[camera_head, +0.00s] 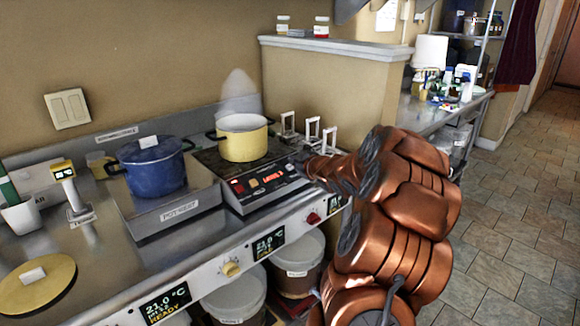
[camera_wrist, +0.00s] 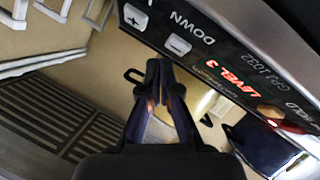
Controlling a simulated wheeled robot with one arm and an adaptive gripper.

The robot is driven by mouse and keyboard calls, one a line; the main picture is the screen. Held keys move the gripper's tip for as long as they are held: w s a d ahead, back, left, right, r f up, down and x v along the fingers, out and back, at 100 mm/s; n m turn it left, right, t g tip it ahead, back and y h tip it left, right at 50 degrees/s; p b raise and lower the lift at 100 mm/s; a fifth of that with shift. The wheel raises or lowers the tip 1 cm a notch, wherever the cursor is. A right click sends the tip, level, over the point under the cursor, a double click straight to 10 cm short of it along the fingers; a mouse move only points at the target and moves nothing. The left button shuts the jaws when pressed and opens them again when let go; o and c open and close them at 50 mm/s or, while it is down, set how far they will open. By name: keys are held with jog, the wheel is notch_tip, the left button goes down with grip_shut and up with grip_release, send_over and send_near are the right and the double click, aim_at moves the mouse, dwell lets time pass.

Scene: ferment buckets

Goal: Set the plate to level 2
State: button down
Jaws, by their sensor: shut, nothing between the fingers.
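The hot plate (camera_head: 250,192) is a black-topped unit with a sloped front panel, and a yellow pot (camera_head: 242,143) stands on it with steam above. In the wrist view its red display (camera_wrist: 225,76) reads LEVEL 3. A plus button (camera_wrist: 133,17) and a minus button (camera_wrist: 178,44) sit beside the display, with the word DOWN by the minus. My gripper (camera_wrist: 158,68) is shut and empty, its tips just in front of the panel near the minus button. I cannot tell whether they touch it. In the head view my gripper (camera_head: 308,168) is at the panel's right end.
A blue lidded pot (camera_head: 152,168) stands on a pot rest (camera_head: 178,212) to the left. Several white stands (camera_head: 312,130) are behind my gripper. A red knob (camera_head: 313,218) sits on the counter front. Lidded buckets (camera_head: 298,255) stand below. Floor is clear at right.

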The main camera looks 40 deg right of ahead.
jog(key=shift+f, duration=0.1)
jog(key=shift+w+f, duration=0.25)
jog(key=shift+f, duration=0.05)
jog(key=shift+w+f+b, duration=0.2)
jog(key=shift+f+b, duration=0.15)
jog(key=shift+b, duration=0.1)
dwell(0.9)
jog(key=shift+s+r, duration=0.1)
jog(key=shift+r, duration=0.05)
jog(key=shift+s+r+p, duration=0.35)
jog(key=shift+r+p, duration=0.25)
jog(key=shift+p, duration=0.2)
jog(key=s+r+p, duration=0.1)
jog(key=r+p, duration=0.1)
jog(key=s+r+p, duration=0.1)
jog(key=r+p, duration=0.1)
jog(key=shift+s+r, duration=0.2)
dwell(0.4)
jog(key=shift+a, duration=0.1)
dwell(0.4)
